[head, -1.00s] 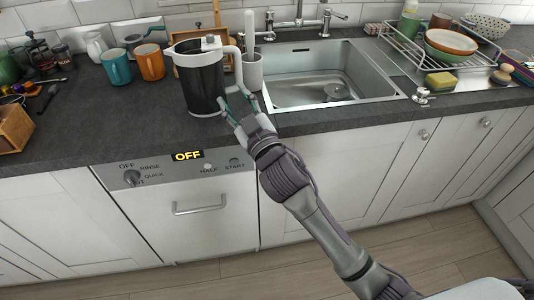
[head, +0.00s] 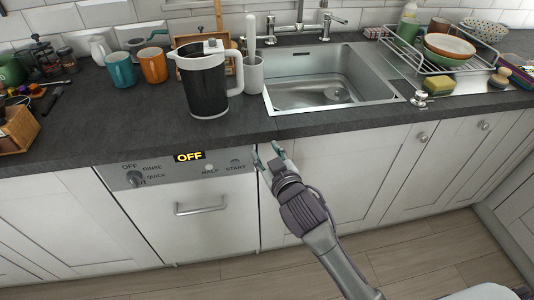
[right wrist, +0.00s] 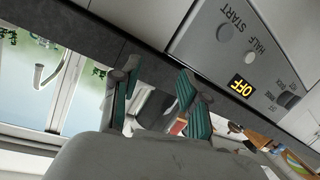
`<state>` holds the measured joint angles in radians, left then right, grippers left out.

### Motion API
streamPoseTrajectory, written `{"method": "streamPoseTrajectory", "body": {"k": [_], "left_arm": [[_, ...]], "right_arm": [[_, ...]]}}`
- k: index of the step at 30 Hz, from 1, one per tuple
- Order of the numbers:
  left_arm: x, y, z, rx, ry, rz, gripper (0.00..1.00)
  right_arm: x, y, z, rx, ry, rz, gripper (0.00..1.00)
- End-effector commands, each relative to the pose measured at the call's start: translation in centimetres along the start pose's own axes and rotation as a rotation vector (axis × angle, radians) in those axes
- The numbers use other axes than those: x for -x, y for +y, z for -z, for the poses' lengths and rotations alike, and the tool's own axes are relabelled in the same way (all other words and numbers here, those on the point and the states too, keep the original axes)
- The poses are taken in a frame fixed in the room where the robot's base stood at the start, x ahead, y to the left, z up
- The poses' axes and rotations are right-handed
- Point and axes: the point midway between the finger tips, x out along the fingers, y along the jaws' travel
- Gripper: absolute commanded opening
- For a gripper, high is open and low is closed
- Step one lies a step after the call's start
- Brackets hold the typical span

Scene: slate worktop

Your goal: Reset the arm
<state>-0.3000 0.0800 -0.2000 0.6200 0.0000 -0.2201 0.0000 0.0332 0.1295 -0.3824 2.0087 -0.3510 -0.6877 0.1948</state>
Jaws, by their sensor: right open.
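My right gripper (head: 267,153) is open and empty in the head view. It hangs in front of the cabinet doors, just below the worktop's front edge and to the right of the dishwasher panel. Its two teal-padded fingers stand apart in the right wrist view (right wrist: 158,92), with nothing held between them. The black and white jug (head: 205,85) stands upright on the worktop, left of the sink and apart from the gripper. My left gripper is not in view.
The slate worktop (head: 150,135) has free room left of the jug. The sink (head: 330,95) is right of it, with a dish rack (head: 405,45) beyond. Two mugs (head: 120,70) (head: 153,64) stand at the left. The dishwasher (head: 187,230) is shut, its display reading OFF.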

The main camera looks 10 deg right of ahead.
Motion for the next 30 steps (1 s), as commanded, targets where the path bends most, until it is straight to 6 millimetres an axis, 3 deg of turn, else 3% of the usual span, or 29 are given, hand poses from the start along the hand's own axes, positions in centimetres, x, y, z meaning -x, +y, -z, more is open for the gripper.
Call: {"method": "streamPoseTrajectory", "body": {"k": [13,17,20,23,26,30], "left_arm": [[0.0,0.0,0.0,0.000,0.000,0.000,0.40],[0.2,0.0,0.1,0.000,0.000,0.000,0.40],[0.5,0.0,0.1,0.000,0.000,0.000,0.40],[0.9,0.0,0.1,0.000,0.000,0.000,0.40],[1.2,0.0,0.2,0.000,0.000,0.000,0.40],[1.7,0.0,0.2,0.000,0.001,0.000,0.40]], "right_arm": [[0.0,0.0,-0.1,0.000,-0.001,0.001,0.44],[-0.6,-0.5,-2.4,0.003,-0.046,0.012,0.44],[-1.3,-1.4,-7.3,0.008,-0.135,0.036,0.44],[-1.4,-2.6,-14.5,0.006,-0.261,0.067,0.44],[-0.2,-3.9,-22.1,0.000,-0.389,0.100,0.44],[3.3,-5.6,-32.1,-0.019,-0.563,0.140,0.44]]}}
